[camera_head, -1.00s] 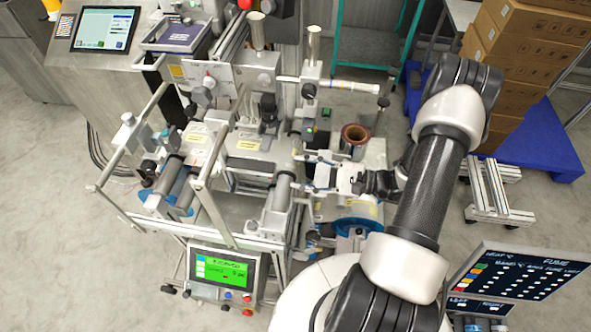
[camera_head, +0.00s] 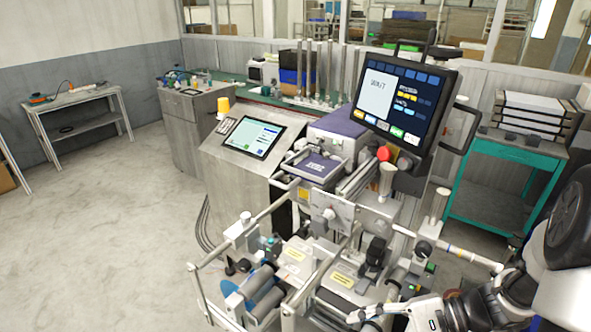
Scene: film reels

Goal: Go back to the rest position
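My gripper (camera_head: 368,322) is at the bottom edge of the view, right of centre, pointing left over the machine. Its fingertips look apart with nothing seen between them; the lower finger is partly cut off by the picture edge. My arm comes in from the right edge, with its dark and white links (camera_head: 565,240) large in the corner. A brown reel core (camera_head: 453,294) shows only in part behind my wrist.
A large tilted screen (camera_head: 405,97) stands above the machine. A console with a tablet (camera_head: 252,137) is to its left. A teal cart (camera_head: 497,185) stands at the right, near my arm. A small table (camera_head: 78,112) is far left. The floor (camera_head: 120,235) at left is clear.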

